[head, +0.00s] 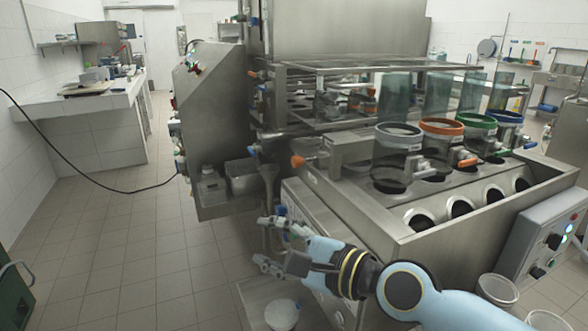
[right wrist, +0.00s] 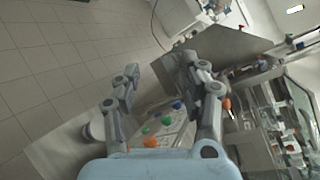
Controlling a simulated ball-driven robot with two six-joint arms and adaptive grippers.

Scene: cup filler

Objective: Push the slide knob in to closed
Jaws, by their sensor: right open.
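My right gripper (head: 264,241) is open, with its two fingers spread beside the left side of the steel cup filler (head: 395,215). In the right wrist view, the gripper (right wrist: 158,66) has nothing between its fingertips. A blue knob (right wrist: 177,104), a green knob (right wrist: 166,120) and an orange knob (right wrist: 150,142) show in a row between its fingers, on the machine's side. In the head view, a blue knob (head: 281,210) shows just above the upper finger, and an orange knob (head: 297,161) higher up. I cannot tell which is the slide knob, or its position. My left gripper is not in view.
A white bucket (head: 282,315) stands below the gripper. Cup lanes with coloured rings, one an orange ring (head: 441,127), fill the machine's top. A control box (head: 545,240) is at right.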

